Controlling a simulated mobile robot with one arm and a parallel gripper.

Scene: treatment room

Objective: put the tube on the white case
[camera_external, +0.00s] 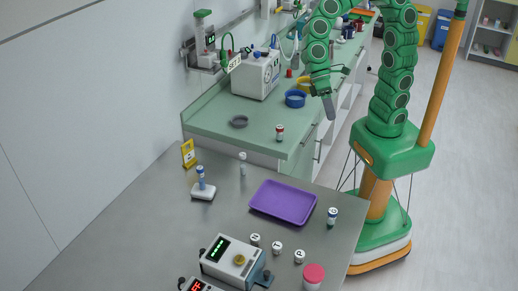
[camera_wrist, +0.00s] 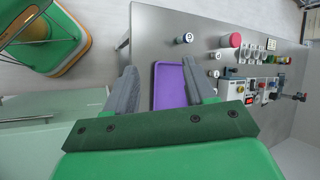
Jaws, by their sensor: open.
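Several small tubes are in view, and I cannot tell which is the task's tube. A blue-capped one (camera_external: 332,216) stands right of the purple tray and also shows in the wrist view (camera_wrist: 184,38). Another (camera_external: 200,176) stands on a small white block (camera_external: 203,192). A pale one (camera_external: 242,164) stands behind the tray. A red-capped one (camera_external: 280,132) stands on the green counter. A white box-shaped case (camera_external: 256,77) sits further back on that counter. My gripper (camera_external: 330,107) is open and empty, raised near the counter's right edge; its fingers show in the wrist view (camera_wrist: 160,84).
A purple tray (camera_external: 283,202) lies on the grey table (camera_external: 160,220). White-capped jars, a pink-lidded jar (camera_external: 313,276) and a device with a green display (camera_external: 232,260) stand at the front. A blue bowl (camera_external: 295,99) and a dark ring (camera_external: 239,122) are on the counter.

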